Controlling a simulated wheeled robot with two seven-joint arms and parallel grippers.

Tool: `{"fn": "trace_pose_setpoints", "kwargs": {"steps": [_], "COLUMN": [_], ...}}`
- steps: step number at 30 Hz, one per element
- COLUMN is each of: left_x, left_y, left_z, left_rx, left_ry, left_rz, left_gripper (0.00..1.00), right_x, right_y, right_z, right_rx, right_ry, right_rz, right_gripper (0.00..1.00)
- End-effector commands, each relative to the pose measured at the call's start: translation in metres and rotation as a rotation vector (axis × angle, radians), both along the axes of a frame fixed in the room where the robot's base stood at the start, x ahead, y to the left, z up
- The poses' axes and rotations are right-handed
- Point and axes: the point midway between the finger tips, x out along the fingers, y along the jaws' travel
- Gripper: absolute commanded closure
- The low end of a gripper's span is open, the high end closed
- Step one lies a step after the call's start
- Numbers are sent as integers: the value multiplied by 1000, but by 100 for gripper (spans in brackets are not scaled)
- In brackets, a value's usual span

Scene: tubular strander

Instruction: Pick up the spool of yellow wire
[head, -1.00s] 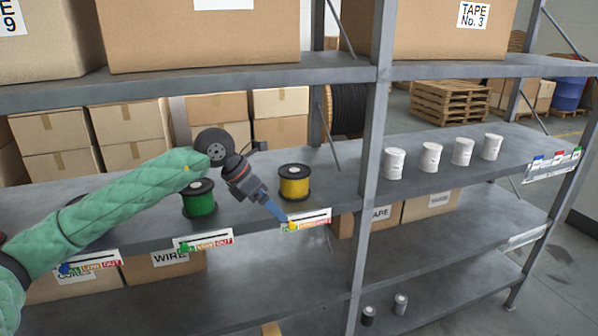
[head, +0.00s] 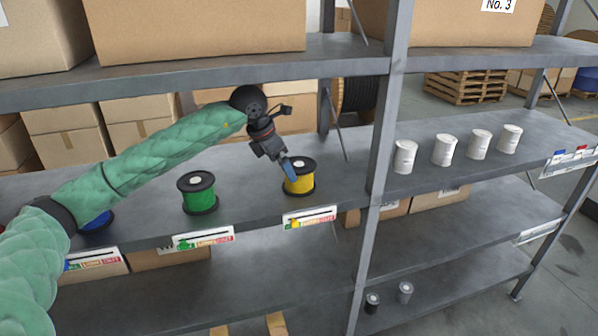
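The spool of yellow wire (head: 300,184) stands upright on the middle shelf (head: 252,206), with black flanges at top and bottom. My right gripper is not in view.
A green wire spool (head: 198,194) stands to the left, and a blue spool (head: 97,222) is partly hidden behind my arm. A shelf upright (head: 381,140) rises to the right, with several white rolls (head: 444,150) beyond it. The upper shelf (head: 200,81) runs overhead.

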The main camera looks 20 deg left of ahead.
Motion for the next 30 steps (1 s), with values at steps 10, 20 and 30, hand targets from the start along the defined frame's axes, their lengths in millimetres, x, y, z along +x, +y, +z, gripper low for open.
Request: {"fn": "trace_pose_setpoints", "kwargs": {"steps": [10,20,30], "left_x": [24,33,43], "left_y": [-23,-32,-41], "left_z": [0,-15,-47], "left_rx": [-1,0,0], "left_ry": [2,2,2], "left_rz": [-1,1,1], "left_gripper": [0,0,0], "right_x": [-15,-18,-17], "right_y": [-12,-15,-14], "right_z": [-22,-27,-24], "right_rx": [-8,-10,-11], "right_ry": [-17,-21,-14], "right_rz": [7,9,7], "right_gripper": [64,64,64]}}
